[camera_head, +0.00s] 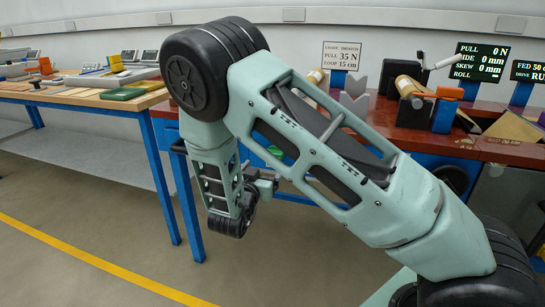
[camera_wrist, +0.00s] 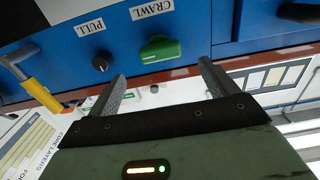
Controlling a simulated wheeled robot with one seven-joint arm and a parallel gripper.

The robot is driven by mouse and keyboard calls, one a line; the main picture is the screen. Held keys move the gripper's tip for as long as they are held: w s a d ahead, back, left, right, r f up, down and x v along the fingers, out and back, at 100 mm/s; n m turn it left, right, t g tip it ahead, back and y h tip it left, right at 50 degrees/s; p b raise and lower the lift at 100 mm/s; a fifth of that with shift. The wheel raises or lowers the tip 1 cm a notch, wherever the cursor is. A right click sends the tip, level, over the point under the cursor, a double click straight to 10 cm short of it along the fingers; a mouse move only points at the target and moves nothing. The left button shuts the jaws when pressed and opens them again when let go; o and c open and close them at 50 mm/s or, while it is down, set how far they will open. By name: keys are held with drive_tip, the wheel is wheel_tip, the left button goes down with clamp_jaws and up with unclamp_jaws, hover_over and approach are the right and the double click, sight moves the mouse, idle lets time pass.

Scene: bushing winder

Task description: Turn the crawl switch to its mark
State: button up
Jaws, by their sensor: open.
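The crawl switch is a green bar-shaped knob (camera_wrist: 160,48) on a blue panel in the wrist view, beside a label reading CRAWL (camera_wrist: 152,9). Its bar lies nearly level in that picture, slightly tilted. I cannot make out its mark. My gripper (camera_wrist: 160,84) is open, its two dark fingers pointing at the panel on either side of the switch's line. The fingertips appear short of the switch, with nothing between them. In the head view my gripper (camera_head: 265,182) is in front of the bench's blue front, partly behind my arm. A green spot (camera_head: 276,152), probably the switch, shows just beyond it.
A black knob (camera_wrist: 102,61) labelled PULL sits left of the switch in the wrist view. A yellow handle (camera_wrist: 40,94) sticks out farther left. A red-brown bench top (camera_head: 480,146) stands above the panel in the head view. A wooden table (camera_head: 90,97) is at left.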

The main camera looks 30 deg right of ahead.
drive_tip(key=x, duration=0.9)
drive_tip(key=shift+w+d, duration=0.1)
drive_tip(key=shift+c, duration=0.3)
drive_tip(key=c, duration=0.9)
